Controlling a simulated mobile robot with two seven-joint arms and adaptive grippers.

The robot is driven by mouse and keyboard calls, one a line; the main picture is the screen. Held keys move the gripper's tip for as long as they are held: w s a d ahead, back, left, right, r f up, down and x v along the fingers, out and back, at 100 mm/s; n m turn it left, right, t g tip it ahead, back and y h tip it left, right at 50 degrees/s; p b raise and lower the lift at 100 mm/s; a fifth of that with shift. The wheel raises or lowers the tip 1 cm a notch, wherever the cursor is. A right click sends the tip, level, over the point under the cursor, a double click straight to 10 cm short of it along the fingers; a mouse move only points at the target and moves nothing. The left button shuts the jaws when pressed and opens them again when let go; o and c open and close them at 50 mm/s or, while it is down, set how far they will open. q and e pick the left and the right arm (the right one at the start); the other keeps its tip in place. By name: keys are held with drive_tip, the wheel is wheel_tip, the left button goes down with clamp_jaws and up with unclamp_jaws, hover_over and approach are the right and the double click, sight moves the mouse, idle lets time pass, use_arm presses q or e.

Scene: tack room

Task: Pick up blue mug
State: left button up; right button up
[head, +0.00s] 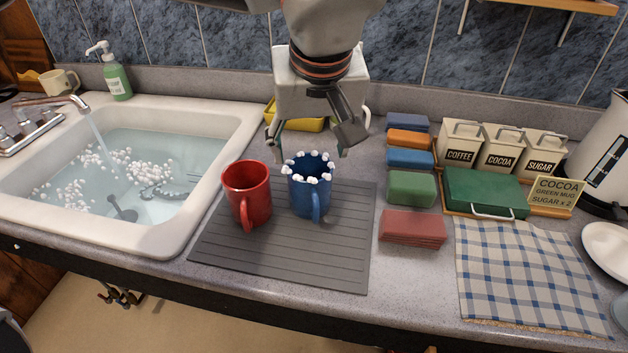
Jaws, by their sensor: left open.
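The blue mug (311,193) stands upright on the grey ribbed drying mat (300,262). White blobs that look like marshmallows or foam sit around its rim, and its handle points toward the front. A red mug (246,195) stands close on its left, handle also toward the front. My left gripper (308,148) comes down from above, just behind and over the blue mug. Its fingers are spread and nothing is between them. I cannot tell the exact gap between fingertips and rim. My right gripper is not in view.
A sink (130,185) with running water is at left. A yellow object (296,122) is partly hidden behind my gripper. Coloured blocks (410,190), a green case (485,193), labelled canisters (500,150) and a checked cloth (525,275) fill the right.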

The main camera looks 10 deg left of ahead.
sight(309, 165)
use_arm(q)
drive_tip(key=x, duration=0.5)
drive_tip(key=shift+s+f, duration=0.15)
drive_tip(key=shift+f, duration=0.05)
drive_tip(key=x, duration=0.2)
drive_tip(key=s+x, duration=0.1)
drive_tip(key=x, duration=0.1)
drive_tip(key=shift+w+d+f+b, duration=0.1)
drive_tip(key=shift+d+f+b, duration=0.05)
drive_tip(key=shift+f+b, duration=0.15)
drive_tip(key=shift+w+f, duration=0.2)
drive_tip(key=shift+f, duration=0.2)
drive_tip(key=c, duration=1.2)
